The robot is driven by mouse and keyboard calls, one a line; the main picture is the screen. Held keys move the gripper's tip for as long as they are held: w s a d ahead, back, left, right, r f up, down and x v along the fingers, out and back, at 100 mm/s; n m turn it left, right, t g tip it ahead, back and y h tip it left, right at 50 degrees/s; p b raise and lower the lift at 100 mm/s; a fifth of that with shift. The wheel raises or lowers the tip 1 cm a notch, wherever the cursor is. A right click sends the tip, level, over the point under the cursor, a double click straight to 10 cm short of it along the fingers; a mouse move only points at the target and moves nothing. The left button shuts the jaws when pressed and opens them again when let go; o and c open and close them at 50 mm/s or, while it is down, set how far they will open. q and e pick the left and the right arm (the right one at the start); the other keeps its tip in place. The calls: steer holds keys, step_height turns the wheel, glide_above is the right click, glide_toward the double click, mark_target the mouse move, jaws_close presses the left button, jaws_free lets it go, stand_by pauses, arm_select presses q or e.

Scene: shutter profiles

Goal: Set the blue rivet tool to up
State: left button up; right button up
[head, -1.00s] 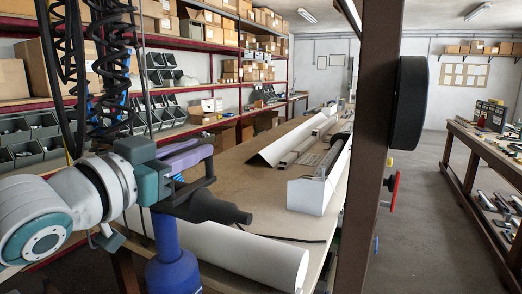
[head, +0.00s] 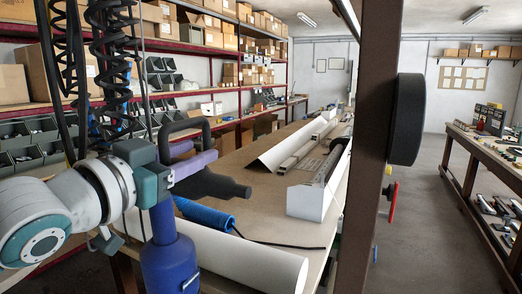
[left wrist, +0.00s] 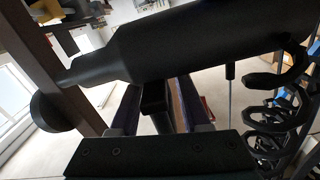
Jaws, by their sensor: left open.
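The rivet tool (head: 170,262) has a blue lower body, a black head with a nozzle pointing right, and a black loop handle on top. It stands upright in the head view, in front of the long table. My left gripper (head: 198,158) is beside the tool's upper part, its purple fingers partly hidden by the black head and loop. In the left wrist view the black head of the rivet tool (left wrist: 190,45) crosses the top. The open purple fingers of my left gripper (left wrist: 155,95) lie either side of a black part there; contact cannot be told. My right gripper is not seen.
A brown post (head: 366,150) with a black disc (head: 407,118) stands right of centre. White profiles (head: 320,190) lie on the long table (head: 255,180). Coiled black hoses (head: 107,70) hang at the left. The aisle floor (head: 425,230) at the right is clear.

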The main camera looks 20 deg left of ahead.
arm_select(q)
step_height(320, 180, up, 20)
steer(key=b, duration=0.1)
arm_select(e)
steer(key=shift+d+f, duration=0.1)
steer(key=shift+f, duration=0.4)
